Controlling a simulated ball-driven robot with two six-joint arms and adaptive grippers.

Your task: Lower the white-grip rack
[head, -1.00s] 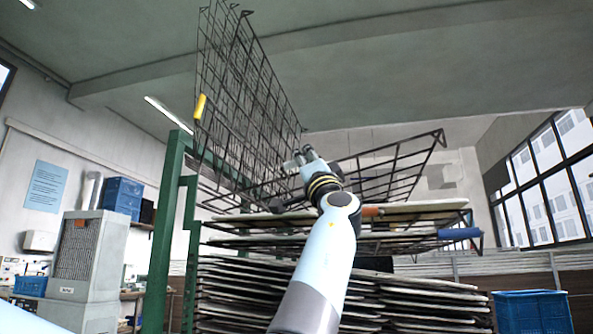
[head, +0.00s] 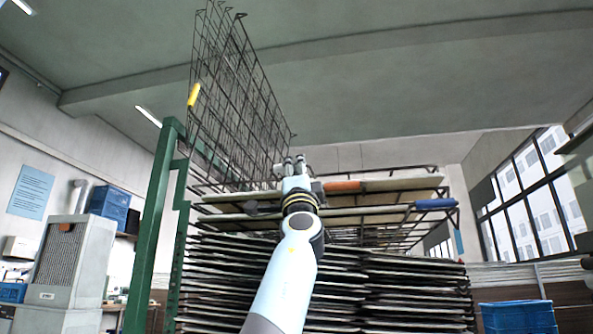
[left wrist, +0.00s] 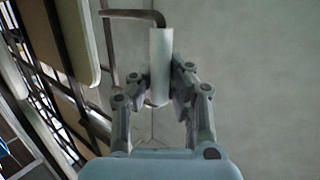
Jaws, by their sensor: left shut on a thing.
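The white grip (left wrist: 160,48) sits between the two fingers of my left gripper in the left wrist view, with a dark bent rod at its far end. The white-grip rack (head: 405,169) is a dark wire frame, now lying nearly level just above the orange-grip and blue-grip racks. My right gripper is not in view.
A rack with a yellow grip (head: 194,94) stands raised at the left, beside a green post (head: 152,230). Below are racks with an orange grip (head: 343,186) and a blue grip (head: 436,204), over several stacked panels (head: 400,290). A blue crate (head: 518,317) stands at right.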

